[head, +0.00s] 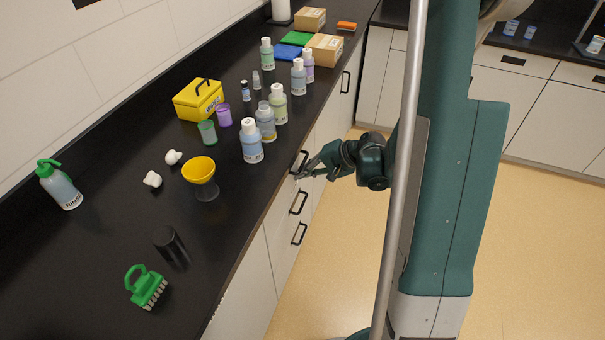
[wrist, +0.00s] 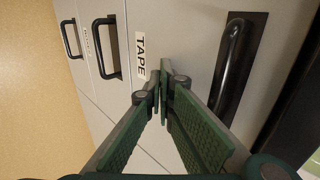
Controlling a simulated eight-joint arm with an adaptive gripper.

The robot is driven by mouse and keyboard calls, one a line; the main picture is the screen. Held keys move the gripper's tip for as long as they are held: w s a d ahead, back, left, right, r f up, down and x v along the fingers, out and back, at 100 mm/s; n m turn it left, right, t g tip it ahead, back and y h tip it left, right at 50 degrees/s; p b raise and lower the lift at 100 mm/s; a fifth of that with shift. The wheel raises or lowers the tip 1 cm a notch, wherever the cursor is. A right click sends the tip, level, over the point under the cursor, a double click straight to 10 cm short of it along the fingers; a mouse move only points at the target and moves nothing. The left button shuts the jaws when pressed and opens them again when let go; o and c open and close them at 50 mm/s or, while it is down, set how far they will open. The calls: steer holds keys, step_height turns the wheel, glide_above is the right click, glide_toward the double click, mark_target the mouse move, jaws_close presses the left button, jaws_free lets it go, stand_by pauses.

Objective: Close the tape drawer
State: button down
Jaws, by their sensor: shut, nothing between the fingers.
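The tape drawer (wrist: 185,40) has a pale grey front with a white TAPE label (wrist: 139,57) in the wrist view. The front appears to be the top one of the stack in the head view, just under the counter edge. A black bar handle (wrist: 230,70) is on it to the right of the label. My gripper (wrist: 160,88) is shut and empty, its fingertips in front of the drawer face beside the label. In the head view my gripper (head: 299,176) is just below the top handle (head: 300,161). Contact and how far the drawer stands out cannot be told.
Lower drawers have black handles (head: 298,202) (head: 299,233). The black counter (head: 110,235) above carries bottles (head: 251,142), a yellow box (head: 198,99), a yellow funnel (head: 199,170) and a green brush (head: 146,286). The tan floor (head: 330,260) in front of the drawers is clear.

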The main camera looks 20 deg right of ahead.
steer(key=s+d+f+p+v, duration=0.1)
steer(key=f+p+v, duration=0.1)
steer(key=v, duration=1)
steer(key=shift+s+d+r+p, duration=0.3)
steer(key=shift+p, duration=0.2)
steer(key=shift+a+r, duration=0.1)
steer(key=s+a+r+n+g+h, duration=0.1)
steer(key=s+a+r+n+h, duration=0.25)
steer(key=a+r, duration=0.75)
steer(key=s+a+r+n+h, duration=0.1)
steer(key=s+a+r+n, duration=0.1)
steer(key=s+a+r, duration=0.2)
steer(key=s+a+r+n+t+h, duration=0.1)
steer(key=s+a+r+n+h, duration=0.1)
steer(key=s+r, duration=0.5)
steer(key=shift+s+a+n+t, duration=0.3)
steer(key=shift+s+a+n, duration=0.45)
steer(key=shift+s+a, duration=0.55)
steer(key=shift+w+r, duration=0.1)
stand_by(2.4)
